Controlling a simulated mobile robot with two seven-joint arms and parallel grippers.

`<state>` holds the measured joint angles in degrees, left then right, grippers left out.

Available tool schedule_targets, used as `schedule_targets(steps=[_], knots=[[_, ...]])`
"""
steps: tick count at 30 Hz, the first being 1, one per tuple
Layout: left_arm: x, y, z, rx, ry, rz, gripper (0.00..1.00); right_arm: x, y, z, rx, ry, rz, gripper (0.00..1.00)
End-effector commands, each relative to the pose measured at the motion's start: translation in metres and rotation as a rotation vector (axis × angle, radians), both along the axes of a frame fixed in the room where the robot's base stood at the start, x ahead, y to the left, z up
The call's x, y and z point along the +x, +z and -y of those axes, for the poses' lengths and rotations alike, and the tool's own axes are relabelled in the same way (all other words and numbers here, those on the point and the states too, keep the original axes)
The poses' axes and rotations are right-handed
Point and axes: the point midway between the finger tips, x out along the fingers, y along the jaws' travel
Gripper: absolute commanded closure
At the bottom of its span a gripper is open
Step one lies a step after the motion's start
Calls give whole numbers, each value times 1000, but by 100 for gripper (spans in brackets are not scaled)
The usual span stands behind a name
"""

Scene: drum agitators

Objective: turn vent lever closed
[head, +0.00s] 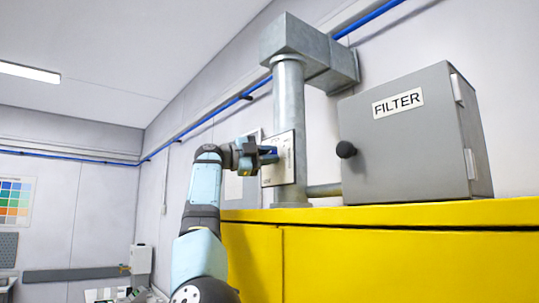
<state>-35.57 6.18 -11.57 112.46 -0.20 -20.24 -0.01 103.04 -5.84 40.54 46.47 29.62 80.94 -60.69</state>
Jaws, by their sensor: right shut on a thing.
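The vent lever (268,152) shows as a small blue piece in front of a pale plate (283,160) on the grey vertical vent pipe (289,100). My right gripper (262,155) is at the plate and is shut on the lever. The fingers and wrist hide much of the lever, so its exact angle is hard to tell. My left gripper is not in view.
A grey box labelled FILTER (405,145), with a black knob (346,149), stands right of the pipe on a yellow cabinet (400,255). A square duct (308,50) tops the pipe. A blue wall line (215,116) runs behind. The space left of my arm is open.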

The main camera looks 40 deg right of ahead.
Motion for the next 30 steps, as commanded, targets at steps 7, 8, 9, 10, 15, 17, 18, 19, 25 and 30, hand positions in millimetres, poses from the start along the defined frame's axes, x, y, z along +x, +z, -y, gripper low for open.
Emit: schedule_targets(steps=[7, 8, 9, 10, 15, 17, 18, 19, 25, 30], knots=[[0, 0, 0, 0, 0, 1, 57, -1, -2, 0, -21, 0, 177, 100], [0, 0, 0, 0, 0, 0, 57, -1, -3, 0, -22, 0, 193, 100], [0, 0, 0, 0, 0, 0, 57, -1, -3, 0, -25, 0, 216, 100], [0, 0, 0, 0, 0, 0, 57, -1, -3, 0, -26, 1, 229, 100], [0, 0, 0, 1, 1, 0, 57, -1, -5, 0, -33, 1, 289, 100], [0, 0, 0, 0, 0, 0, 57, -1, -5, 0, -35, 1, 302, 100], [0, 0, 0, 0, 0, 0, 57, -1, -5, 0, -36, 2, 309, 100], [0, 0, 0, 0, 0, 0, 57, -1, -5, 0, -37, 2, 313, 100], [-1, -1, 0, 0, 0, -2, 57, -1, -6, 0, -38, 1, 325, 100], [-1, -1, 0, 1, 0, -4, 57, -1, -6, 0, -38, 2, 326, 100]])
